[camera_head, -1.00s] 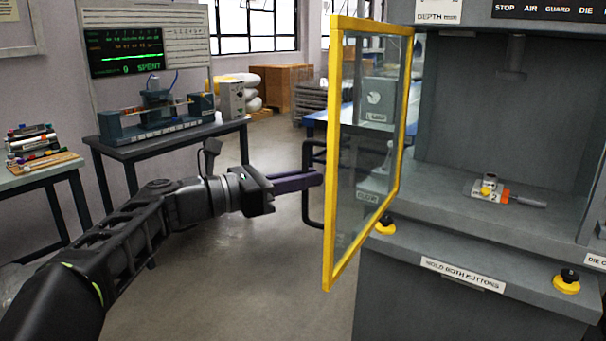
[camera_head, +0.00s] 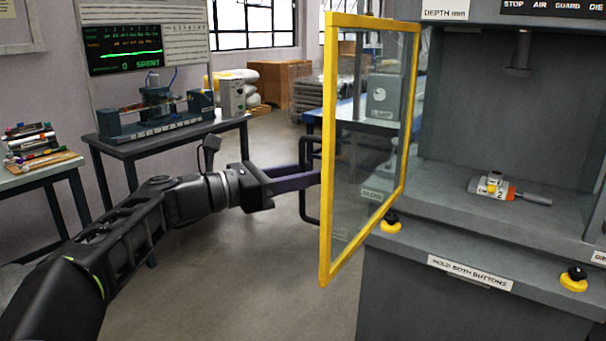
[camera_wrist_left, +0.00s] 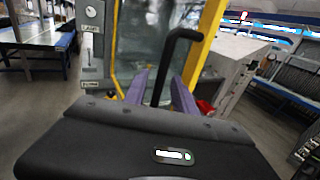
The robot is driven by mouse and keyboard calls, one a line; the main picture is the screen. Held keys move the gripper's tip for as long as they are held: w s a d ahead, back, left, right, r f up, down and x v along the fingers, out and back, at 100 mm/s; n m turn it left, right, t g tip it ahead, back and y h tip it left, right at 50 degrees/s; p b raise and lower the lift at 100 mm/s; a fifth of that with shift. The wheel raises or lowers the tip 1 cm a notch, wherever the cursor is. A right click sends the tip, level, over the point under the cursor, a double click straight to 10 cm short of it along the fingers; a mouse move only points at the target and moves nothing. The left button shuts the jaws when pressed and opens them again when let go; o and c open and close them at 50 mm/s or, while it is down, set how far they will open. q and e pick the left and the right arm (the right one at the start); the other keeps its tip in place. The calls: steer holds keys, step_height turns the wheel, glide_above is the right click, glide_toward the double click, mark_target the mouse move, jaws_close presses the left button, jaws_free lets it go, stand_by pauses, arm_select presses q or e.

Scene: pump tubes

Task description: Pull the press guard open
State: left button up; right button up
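The press guard (camera_head: 328,215) is a clear panel in a yellow frame. It stands swung out from the left side of the grey press (camera_head: 480,235), whose work space is uncovered. Its black bar handle (camera_head: 302,206) is on the outer face, toward my left arm. My left gripper (camera_head: 314,174) reaches the handle from the left. In the left wrist view, the handle (camera_wrist_left: 167,62) passes between the two purple fingers (camera_wrist_left: 162,76), which are apart with gaps showing beside the bar. The guard frame (camera_wrist_left: 204,50) is just beyond. My right gripper is not in view.
A die-like part (camera_head: 493,187) lies inside the press. Yellow-and-black buttons (camera_head: 573,279) sit on its front ledge. A bench with a tube device (camera_head: 155,122) and a small table with markers (camera_head: 35,165) stand at left. The floor before the guard is clear.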

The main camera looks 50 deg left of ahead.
arm_select(q)
steer(key=s+a, duration=0.1)
steer(key=s, duration=0.6)
steer(key=shift+s, duration=0.35)
steer(key=shift+a, duration=0.1)
stand_by(0.4)
